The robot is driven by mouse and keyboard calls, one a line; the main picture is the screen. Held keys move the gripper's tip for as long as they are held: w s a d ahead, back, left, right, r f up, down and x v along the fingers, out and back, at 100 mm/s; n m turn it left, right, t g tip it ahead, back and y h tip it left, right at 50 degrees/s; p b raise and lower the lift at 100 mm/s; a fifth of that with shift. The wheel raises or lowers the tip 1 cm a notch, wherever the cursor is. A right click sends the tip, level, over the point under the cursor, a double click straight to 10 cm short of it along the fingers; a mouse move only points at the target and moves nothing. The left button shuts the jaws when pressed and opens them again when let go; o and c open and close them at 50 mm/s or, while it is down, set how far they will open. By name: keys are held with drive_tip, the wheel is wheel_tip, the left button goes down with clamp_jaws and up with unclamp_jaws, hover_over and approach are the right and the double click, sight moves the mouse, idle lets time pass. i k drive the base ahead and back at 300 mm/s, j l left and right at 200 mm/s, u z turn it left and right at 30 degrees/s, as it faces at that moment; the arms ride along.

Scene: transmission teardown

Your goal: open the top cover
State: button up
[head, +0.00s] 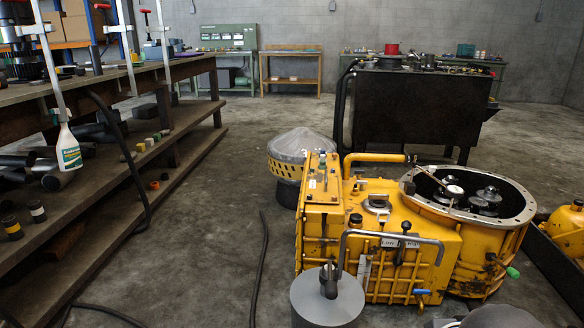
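A yellow transmission housing (400,268) stands on the floor at the lower right, with a "Low / High" label and levers on its near side. A round flanged ring (519,221) on its right is open on top and shows dark and metal parts inside. A yellow bar handle (375,158) and a grey cap (377,204) are on its top. I cannot tell which part is the top cover. A grey bent pipe (392,236) crosses the front. My gripper is not visible in this view.
A long wooden bench (100,88) with shelves of parts runs along the left. A black cabinet (410,108) stands behind the housing. A grey cone on a yellow perforated ring (300,146) sits beside it. Cables (261,270) lie on the floor, otherwise clear between the bench and the housing.

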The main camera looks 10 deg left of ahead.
sight(322, 185)
drive_tip(key=i+j, duration=0.95)
drive_tip(key=z, duration=4)
drive_tip(key=k+j+u, duration=0.1)
drive_tip(key=u, duration=3.75)
